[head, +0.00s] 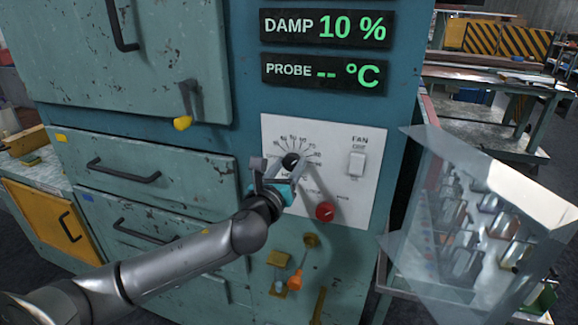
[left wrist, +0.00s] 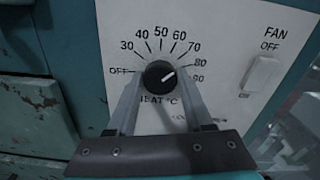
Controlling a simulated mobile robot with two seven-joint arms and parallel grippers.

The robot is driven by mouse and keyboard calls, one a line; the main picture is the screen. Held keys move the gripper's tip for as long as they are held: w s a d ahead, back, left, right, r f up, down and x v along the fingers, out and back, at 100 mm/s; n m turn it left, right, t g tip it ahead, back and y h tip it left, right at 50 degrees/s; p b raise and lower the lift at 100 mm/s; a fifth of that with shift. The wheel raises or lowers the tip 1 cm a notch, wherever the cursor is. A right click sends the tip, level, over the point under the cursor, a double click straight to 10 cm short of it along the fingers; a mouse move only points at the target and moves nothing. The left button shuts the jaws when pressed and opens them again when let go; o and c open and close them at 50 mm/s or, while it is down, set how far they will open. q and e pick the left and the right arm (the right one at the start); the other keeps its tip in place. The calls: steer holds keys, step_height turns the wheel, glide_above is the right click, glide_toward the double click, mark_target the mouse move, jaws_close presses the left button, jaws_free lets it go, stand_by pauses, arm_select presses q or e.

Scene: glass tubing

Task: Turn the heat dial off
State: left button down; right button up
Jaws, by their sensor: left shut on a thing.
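The heat dial (head: 291,160) is a round black knob on a white control panel (head: 350,205) of the teal cabinet. In the left wrist view the dial (left wrist: 157,74) has a white mark pointing up and right, toward the 70 to 80 part of the scale. OFF is printed at the left end of the scale. My left gripper (head: 280,168) is at the dial, and in the left wrist view its two fingers (left wrist: 160,84) are on either side of the knob, shut on it. My right gripper is out of view.
A white fan switch (head: 357,163) is right of the dial, and a red knob (head: 325,211) is below it. An orange-handled valve (head: 295,280) sits lower down. A yellow-tipped handle (head: 183,122) sticks out upper left. A clear-shielded rack (head: 480,220) stands at the right.

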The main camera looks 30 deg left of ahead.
arm_select(q)
steer(key=shift+n, duration=0.4)
steer(key=n+p, duration=0.1)
steer(key=n, duration=0.5)
steer(key=shift+n+p, duration=0.3)
steer(key=shift+p, duration=0.05)
steer(key=n, duration=0.3)
steer(key=shift+n+p, duration=0.3)
steer(key=shift+p, duration=0.05)
steer(key=n+p, duration=0.1)
steer(key=n, duration=0.2)
steer(key=shift+n, duration=0.4)
steer(key=n+p, duration=0.2)
steer(key=n, duration=0.4)
steer(key=shift+f, duration=0.1)
steer(key=n+p, duration=0.1)
steer(key=n, duration=0.3)
steer(key=shift+n+p, duration=0.3)
steer(key=shift+p, duration=0.05)
steer(key=shift+n+p, duration=0.5)
steer(key=shift+n, duration=0.7)
steer(key=shift+f, duration=0.1)
